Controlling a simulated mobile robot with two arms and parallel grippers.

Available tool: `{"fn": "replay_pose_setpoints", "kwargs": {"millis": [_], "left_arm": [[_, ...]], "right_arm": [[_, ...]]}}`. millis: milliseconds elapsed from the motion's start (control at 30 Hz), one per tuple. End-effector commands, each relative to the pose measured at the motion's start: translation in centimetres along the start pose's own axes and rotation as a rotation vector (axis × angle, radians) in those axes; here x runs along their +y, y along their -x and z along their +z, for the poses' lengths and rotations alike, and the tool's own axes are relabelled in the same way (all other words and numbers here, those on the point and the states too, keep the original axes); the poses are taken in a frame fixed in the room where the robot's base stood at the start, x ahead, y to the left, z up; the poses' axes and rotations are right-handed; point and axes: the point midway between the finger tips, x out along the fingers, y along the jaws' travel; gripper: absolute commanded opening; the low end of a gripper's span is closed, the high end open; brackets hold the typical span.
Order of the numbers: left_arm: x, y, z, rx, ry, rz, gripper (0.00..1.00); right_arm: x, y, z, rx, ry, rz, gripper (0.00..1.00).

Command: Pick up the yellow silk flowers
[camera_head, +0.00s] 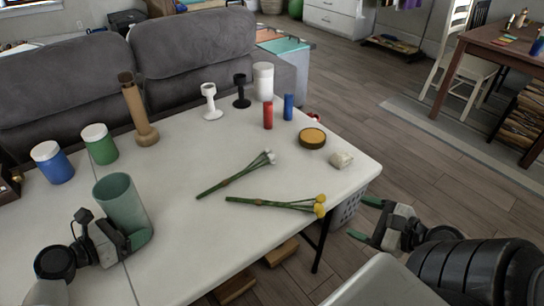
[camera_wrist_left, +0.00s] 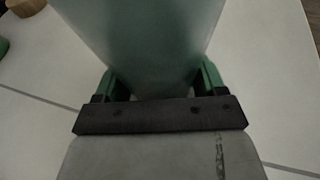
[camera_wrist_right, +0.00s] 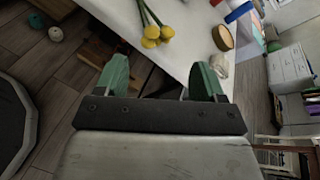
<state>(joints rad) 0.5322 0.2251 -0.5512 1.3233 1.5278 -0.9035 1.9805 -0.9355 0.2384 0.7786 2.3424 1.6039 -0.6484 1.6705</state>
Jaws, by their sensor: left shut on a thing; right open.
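The yellow silk flowers (camera_head: 281,204) lie flat on the white table, green stems to the left and yellow heads at the right end. Their yellow heads also show in the right wrist view (camera_wrist_right: 156,36), beyond the fingertips. My right gripper (camera_head: 366,219) is open and empty, off the table's right edge and apart from the flowers. My left gripper (camera_head: 136,238) is shut on a green translucent vase (camera_head: 119,201), which stands upright at the table's left. The vase fills the space between the fingers in the left wrist view (camera_wrist_left: 140,45).
White flowers (camera_head: 237,174) lie just behind the yellow ones. A round yellow-topped tin (camera_head: 312,138) and a pale lump (camera_head: 341,160) sit near the right edge. Candles, holders and jars stand along the back. The table (camera_head: 215,235) is clear in front of the flowers.

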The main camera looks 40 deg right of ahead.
Motion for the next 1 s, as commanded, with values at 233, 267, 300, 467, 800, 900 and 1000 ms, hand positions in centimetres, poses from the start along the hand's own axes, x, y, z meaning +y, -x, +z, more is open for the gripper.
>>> {"fn": "replay_pose_setpoints", "kwargs": {"millis": [233,267,300,467,800,900,1000], "left_arm": [[0.0,0.0,0.1,-0.001,0.0,0.0,0.58],[0.0,0.0,0.1,-0.001,0.0,0.0,0.58],[0.0,0.0,0.1,-0.001,0.0,0.0,0.58],[0.0,0.0,0.0,-0.001,0.0,0.0,0.58],[0.0,0.0,0.0,-0.001,0.0,0.0,0.58],[0.0,0.0,0.0,-0.001,0.0,0.0,0.58],[0.0,0.0,0.0,0.0,0.0,0.0,0.58]], "right_arm": [[-0.1,-4.0,0.1,-0.004,0.003,0.0,0.69],[0.0,-4.5,0.1,-0.004,0.002,0.0,0.69],[0.0,-5.1,0.1,-0.003,0.001,-0.001,0.69],[0.0,-6.4,0.0,-0.001,0.0,0.0,0.69],[0.3,-10.5,-0.2,-0.002,0.0,-0.001,0.69],[0.3,-11.4,-0.2,-0.001,0.0,0.0,0.69],[0.3,-11.7,-0.2,0.001,0.0,0.001,0.69]]}}
